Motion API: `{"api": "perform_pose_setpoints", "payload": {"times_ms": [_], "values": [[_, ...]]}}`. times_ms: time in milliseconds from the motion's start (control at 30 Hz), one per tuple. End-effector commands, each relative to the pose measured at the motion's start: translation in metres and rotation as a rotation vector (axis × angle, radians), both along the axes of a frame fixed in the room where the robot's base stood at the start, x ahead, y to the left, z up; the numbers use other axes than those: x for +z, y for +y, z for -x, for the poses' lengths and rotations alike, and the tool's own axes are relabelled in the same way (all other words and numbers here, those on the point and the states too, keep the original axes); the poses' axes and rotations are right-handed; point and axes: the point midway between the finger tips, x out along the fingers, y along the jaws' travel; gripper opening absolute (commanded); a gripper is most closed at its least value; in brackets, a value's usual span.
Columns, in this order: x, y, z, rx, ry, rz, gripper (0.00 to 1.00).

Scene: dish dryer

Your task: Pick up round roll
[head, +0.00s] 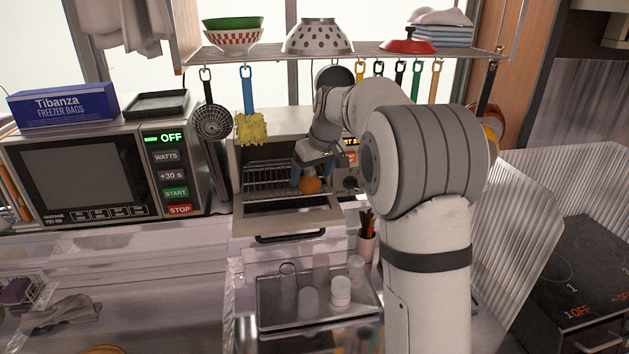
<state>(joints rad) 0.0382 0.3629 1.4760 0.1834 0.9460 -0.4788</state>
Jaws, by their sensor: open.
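The round roll (311,185) is a small orange-brown ball in the head view, at the mouth of the open toaster oven (248,190). My gripper (310,178) reaches down to it from above, with bluish fingers at the roll's upper sides. The jaws are open. The fingers hide the top of the roll, and I cannot tell whether they touch it. The roll appears over the front of the wire rack (265,178); what it rests on is hard to make out.
The oven door (290,222) is folded down toward the front. A microwave (85,175) stands to the left. Utensils, including a skimmer (212,121) and a yellow sponge (251,129), hang from the shelf (380,48) above. A tray (270,318) with glasses lies below the oven.

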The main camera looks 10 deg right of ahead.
Motion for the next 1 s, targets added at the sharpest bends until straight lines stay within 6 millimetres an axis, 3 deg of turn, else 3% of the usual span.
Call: {"api": "perform_pose_setpoints", "payload": {"times_ms": [200, 467, 1000], "values": [[-0.025, 0.004, -0.011, 0.0, 0.002, 0.0, 0.82], [-0.029, 0.004, -0.012, 0.0, 0.0, 0.0, 0.82], [-0.028, 0.005, -0.012, 0.001, 0.0, -0.001, 0.39]]}}
